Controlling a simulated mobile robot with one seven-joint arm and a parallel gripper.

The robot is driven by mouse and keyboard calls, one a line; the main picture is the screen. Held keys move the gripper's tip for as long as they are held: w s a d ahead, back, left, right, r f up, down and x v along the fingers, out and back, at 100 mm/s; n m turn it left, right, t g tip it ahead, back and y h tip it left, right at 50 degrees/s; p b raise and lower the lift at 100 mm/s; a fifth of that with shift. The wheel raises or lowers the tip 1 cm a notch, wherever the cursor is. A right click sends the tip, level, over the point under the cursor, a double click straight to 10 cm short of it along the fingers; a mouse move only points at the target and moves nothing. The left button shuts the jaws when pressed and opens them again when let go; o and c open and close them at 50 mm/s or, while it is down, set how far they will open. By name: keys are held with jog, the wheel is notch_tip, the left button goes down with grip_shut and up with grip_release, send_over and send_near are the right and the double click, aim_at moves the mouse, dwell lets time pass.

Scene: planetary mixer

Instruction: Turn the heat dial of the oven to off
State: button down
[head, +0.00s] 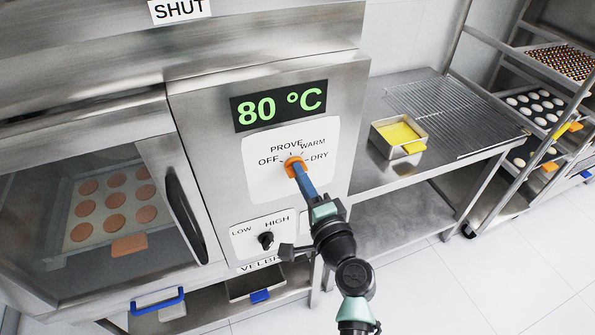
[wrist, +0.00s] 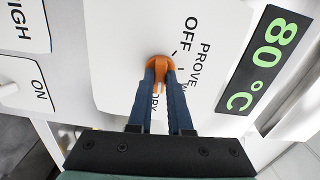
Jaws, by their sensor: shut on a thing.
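The orange heat dial (head: 292,162) is on a white label plate (head: 262,182) on the oven's steel front, below the green display (head: 279,106) reading 80 °C. The plate reads OFF, PROVE, WARM and DRY around the dial. My gripper (head: 299,174) reaches in from the lower right with its blue fingers at the dial. In the wrist view the two fingers are closed on either side of the orange dial (wrist: 159,63). They cover part of it and part of the DRY label, so I cannot tell which mark the dial points to.
A black LOW/HIGH knob (head: 266,240) is below the dial. The oven's glass door (head: 100,225) with a dark handle (head: 187,218) is to the left. A steel table with a yellow-filled tin (head: 398,133) and a tray rack are to the right.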

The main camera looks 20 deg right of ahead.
jog(key=n+b, duration=0.3)
jog(key=shift+n, duration=0.3)
jog(key=shift+f, duration=0.1)
dwell(0.3)
jog(key=n+b, duration=0.4)
jog(key=b, duration=0.1)
jog(key=shift+n, duration=0.3)
